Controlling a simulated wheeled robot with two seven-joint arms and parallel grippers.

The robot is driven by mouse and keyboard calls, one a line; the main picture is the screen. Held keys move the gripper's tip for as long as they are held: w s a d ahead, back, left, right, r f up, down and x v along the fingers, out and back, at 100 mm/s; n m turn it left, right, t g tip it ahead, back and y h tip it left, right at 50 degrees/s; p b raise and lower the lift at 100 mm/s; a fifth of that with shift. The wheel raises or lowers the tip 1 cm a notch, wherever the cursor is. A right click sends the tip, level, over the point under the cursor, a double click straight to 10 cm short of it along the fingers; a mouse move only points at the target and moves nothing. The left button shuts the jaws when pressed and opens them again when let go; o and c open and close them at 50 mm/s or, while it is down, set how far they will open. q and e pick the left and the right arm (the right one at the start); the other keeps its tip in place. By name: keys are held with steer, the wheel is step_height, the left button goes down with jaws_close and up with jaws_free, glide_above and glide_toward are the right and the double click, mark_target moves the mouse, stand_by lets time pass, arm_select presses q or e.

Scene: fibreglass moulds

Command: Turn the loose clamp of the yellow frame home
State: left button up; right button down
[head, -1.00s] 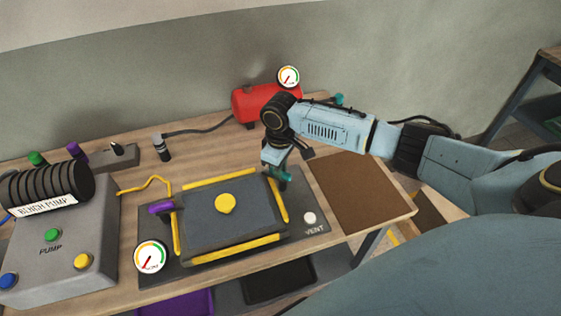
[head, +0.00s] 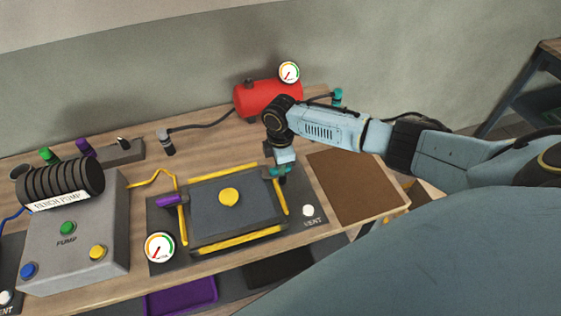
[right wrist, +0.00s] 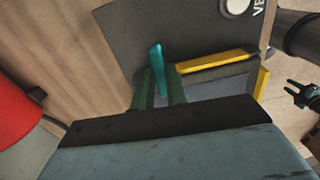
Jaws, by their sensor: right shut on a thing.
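The yellow frame (head: 236,243) lies around a dark grey panel (head: 215,210) with a round yellow knob (head: 229,196). A purple clamp (head: 169,201) sits at its left side. A teal clamp (right wrist: 156,58) is at the far right corner, its handle sticking up between my fingers in the right wrist view. My right gripper (head: 280,172) is shut on this teal clamp; its fingers (right wrist: 161,90) hide the clamp's lower part. A small forked gripper (right wrist: 295,94), apparently my left one, shows at the wrist view's right edge with its prongs apart and empty.
A bench pump (head: 75,235) stands left and a gauge (head: 160,247) at the front left. A red tank (head: 268,98) is behind my right gripper. A vent button (head: 308,211) and a bare brown mat (head: 357,188) lie to the right.

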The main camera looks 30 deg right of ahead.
steer(key=shift+a, duration=0.1)
stand_by(0.3)
steer(key=c, duration=1.4)
jaws_free()
step_height(320, 180, up, 14)
steer(key=shift+f, duration=0.25)
